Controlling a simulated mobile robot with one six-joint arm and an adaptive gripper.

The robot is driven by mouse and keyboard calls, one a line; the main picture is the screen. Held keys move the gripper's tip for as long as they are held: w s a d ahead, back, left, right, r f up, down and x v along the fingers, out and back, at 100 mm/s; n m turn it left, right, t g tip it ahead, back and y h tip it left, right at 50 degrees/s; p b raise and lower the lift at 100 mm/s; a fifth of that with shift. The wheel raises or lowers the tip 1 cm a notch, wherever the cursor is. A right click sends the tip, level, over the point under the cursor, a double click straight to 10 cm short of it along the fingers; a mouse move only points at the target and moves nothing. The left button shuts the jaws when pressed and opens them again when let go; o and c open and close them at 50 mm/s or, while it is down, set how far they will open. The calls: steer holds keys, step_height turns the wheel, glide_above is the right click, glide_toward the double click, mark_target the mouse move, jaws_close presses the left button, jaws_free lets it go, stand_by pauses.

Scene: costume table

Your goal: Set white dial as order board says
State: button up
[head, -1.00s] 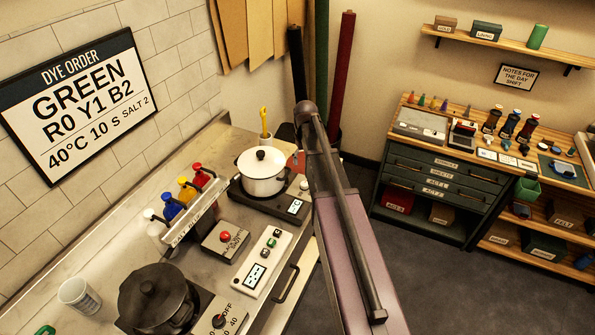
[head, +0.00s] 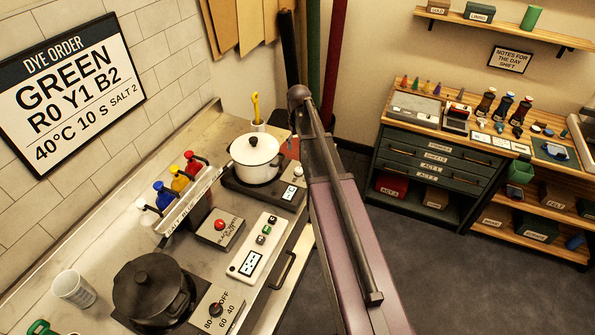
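The dye order board (head: 70,92) on the tiled wall reads GREEN, R0 Y1 B2, 40°C, 10 S, SALT 2. A white pot (head: 257,163) with a black lid knob sits on a dark hot plate (head: 240,190) at the back of the counter. A small white knob (head: 298,171) shows on that plate beside a little display (head: 290,193); its setting is too small to read. Another dial (head: 215,310), marked OFF, 40, 60, 80, stands before a black pot (head: 152,288). My arm crosses the middle; my gripper is not visible.
A rack of coloured bottles (head: 190,205), a red-button box (head: 220,228) and a white control panel (head: 254,246) stand between the pots. A white cup (head: 74,289) is at front left. A drawer cabinet (head: 440,165) is at right, with open floor before it.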

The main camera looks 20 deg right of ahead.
mark_target(299, 169)
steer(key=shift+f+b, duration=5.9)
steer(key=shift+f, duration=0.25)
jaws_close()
